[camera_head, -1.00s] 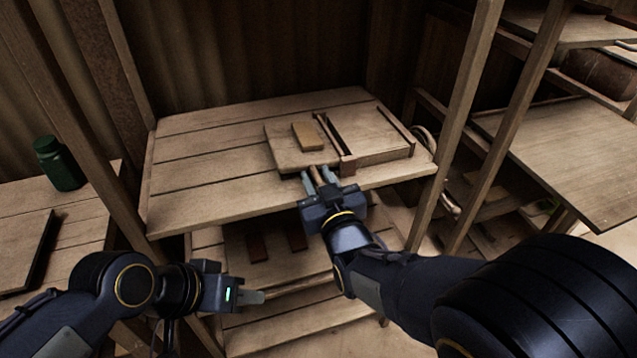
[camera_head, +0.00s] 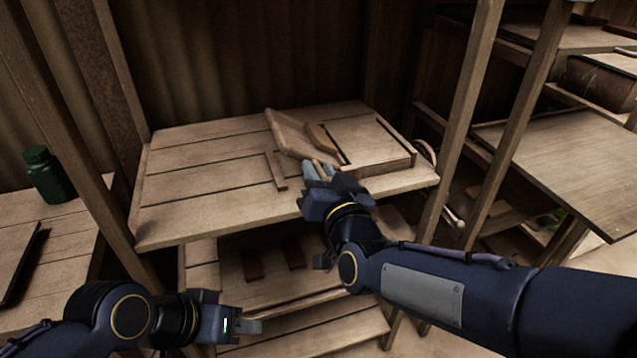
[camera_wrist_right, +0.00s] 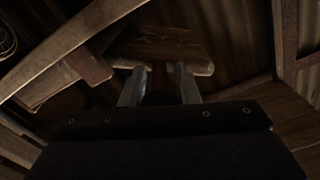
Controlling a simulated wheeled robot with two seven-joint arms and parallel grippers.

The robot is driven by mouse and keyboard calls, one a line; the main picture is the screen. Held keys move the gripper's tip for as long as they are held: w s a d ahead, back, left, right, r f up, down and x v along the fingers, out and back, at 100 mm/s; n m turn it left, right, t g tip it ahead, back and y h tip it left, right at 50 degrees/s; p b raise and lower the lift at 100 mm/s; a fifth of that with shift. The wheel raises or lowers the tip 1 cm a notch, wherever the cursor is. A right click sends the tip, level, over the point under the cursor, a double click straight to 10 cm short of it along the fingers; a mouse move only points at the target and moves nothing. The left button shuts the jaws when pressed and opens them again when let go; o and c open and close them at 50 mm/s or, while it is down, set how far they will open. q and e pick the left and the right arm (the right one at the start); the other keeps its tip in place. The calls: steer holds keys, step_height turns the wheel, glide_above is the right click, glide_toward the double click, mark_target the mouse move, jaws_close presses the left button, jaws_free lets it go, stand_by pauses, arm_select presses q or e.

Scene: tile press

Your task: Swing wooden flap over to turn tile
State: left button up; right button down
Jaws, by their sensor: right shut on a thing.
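The wooden flap (camera_head: 287,134) is tilted up on the table in the head view, with its left side raised and its right side low by the fixed panel. The small tan tile (camera_head: 321,139) is tilted with it, at the flap's right side. My right gripper (camera_head: 320,168) is shut on the flap's handle at its near edge; the handle itself is mostly hidden by the fingers. In the right wrist view the flap's dark underside (camera_wrist_right: 160,45) is just beyond the fingers (camera_wrist_right: 158,85). My left gripper (camera_head: 252,327) hangs low, away from the table, its jaw gap unclear.
The framed flat panel (camera_head: 372,142) lies right of the flap. A thin wooden strip (camera_head: 276,171) lies to its left. The table's left part (camera_head: 200,180) is clear. Upright posts stand at both sides. A green jar (camera_head: 48,175) stands on the left shelf.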

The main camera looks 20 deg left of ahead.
steer(key=shift+w+d+r+m+b, duration=0.3)
steer(key=shift+m+b, duration=0.2)
steer(key=shift+m, duration=0.25)
steer(key=shift+w+d+r+m+b, duration=0.1)
steer(key=shift+d+r+m+b, duration=0.1)
steer(key=shift+r+m+b, duration=0.4)
steer(key=shift+w+d+r+m+b, duration=0.15)
steer(key=shift+d+r+m+b, duration=0.15)
steer(key=shift+m, duration=0.55)
steer(key=shift+w+d+r+m+b, duration=0.3)
steer(key=shift+m+b, duration=0.3)
steer(key=shift+m, duration=0.25)
steer(key=shift+w+d+r+m+b, duration=0.2)
steer(key=shift+d+m+b, duration=0.15)
steer(key=shift+m+b, duration=0.35)
steer(key=shift+w+d+r+m+b, duration=0.1)
steer(key=shift+w+d+m+b, duration=0.6)
steer(key=shift+m, duration=0.8)
steer(key=shift+w+d+f+m+b, duration=0.1)
steer(key=shift+w+d+m+b, duration=0.2)
steer(key=shift+d+m+b, duration=0.8)
steer(key=shift+w+d+r+m+b, duration=0.1)
steer(key=shift+w+d+m+b, duration=0.4)
steer(key=shift+m+b, duration=1)
steer(key=shift+m+p, duration=0.4)
steer(key=shift+m, duration=0.25)
steer(key=c, duration=1.1)
jaws_free()
